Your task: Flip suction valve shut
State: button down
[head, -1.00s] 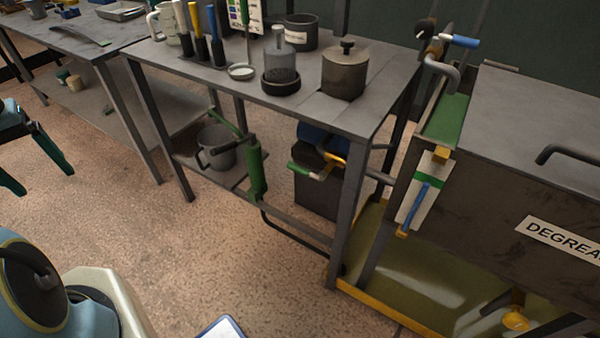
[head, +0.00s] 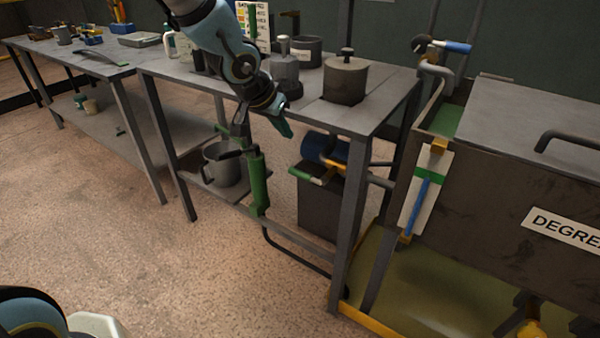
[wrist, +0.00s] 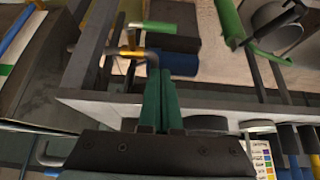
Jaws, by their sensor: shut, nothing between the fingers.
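Under the bench, a blue pump body (head: 320,147) sits on a dark box. A brass-yellow valve fitting (head: 326,171) with a green lever handle (head: 301,174) is in front of it. No label shows which valve is the suction valve. In the wrist view, this green lever (wrist: 158,26), the yellow fitting (wrist: 128,52) and the blue body (wrist: 180,64) lie beyond the fingertips. My gripper (head: 286,129) is shut and empty, pointing down at the bench's front edge, above and left of the lever and apart from it. In the wrist view, the green fingers (wrist: 160,75) lie together.
The steel bench (head: 312,108) carries a lidded pot (head: 345,80) and other vessels. The bench leg (head: 350,215) and degreaser tank (head: 490,185) stand right. Floor in front is clear.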

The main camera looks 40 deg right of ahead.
jog(key=shift+s+d, duration=0.25)
jog(key=shift+f, duration=0.1)
jog(key=b, duration=0.2)
send_over(299, 176)
jog(key=f, duration=0.5)
jog(key=d+f, duration=0.1)
jog(key=f, duration=0.2)
jog(key=shift+f, duration=0.25)
jog(key=shift+a+f+b, duration=0.25)
jog(key=shift+f+b, duration=0.05)
jog(key=shift+f, duration=0.6)
jog(key=shift+a+f+b, duration=0.2)
jog(key=shift+f+b, duration=0.1)
jog(key=shift+f, duration=0.6)
jog(key=shift+w+a+r+p, duration=0.1)
jog(key=shift+p, duration=0.75)
